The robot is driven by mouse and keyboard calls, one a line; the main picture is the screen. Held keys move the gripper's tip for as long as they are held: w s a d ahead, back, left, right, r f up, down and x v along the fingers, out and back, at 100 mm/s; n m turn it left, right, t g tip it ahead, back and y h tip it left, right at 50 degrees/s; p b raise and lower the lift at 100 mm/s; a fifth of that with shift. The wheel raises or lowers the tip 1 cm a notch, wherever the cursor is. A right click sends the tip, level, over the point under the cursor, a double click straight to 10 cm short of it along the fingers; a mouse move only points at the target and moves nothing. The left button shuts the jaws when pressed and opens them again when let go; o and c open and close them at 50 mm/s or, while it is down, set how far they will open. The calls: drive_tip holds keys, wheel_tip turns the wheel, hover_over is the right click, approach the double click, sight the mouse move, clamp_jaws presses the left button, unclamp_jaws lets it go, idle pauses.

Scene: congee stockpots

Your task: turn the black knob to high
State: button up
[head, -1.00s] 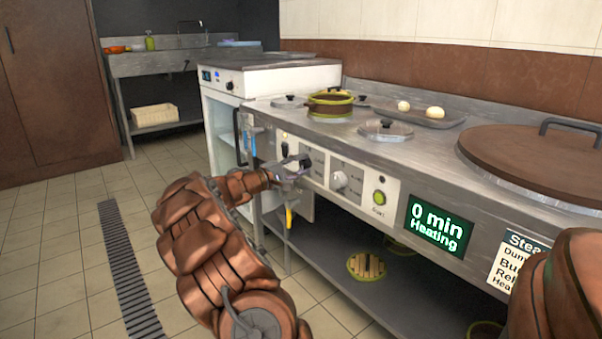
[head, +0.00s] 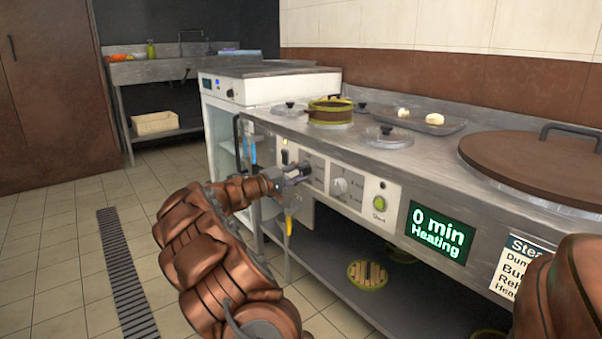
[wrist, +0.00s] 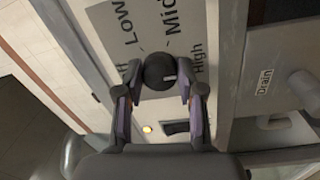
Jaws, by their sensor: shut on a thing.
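In the head view my gripper (head: 294,177) is at the left part of the stove's front panel (head: 325,183) and largely hides the knob.
A lidded pot (head: 330,111) stands on the counter. A Drain label (wrist: 265,83) is near the wrist.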

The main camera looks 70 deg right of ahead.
drive_tip(key=shift+s+f, duration=0.1)
drive_tip(key=shift+s, duration=0.2)
drive_tip(key=o, duration=0.9)
drive_tip(key=shift+d, duration=0.1)
drive_tip(key=shift+c, duration=0.2)
drive_tip(key=shift+o, duration=1.4)
drive_tip(key=shift+w, duration=0.15)
drive_tip(key=shift+w+a, duration=0.4)
drive_tip(key=shift+a, duration=0.05)
drive_tip(key=v, duration=1.1)
drive_tip(key=shift+s, duration=0.1)
drive_tip(key=shift+a, duration=0.1)
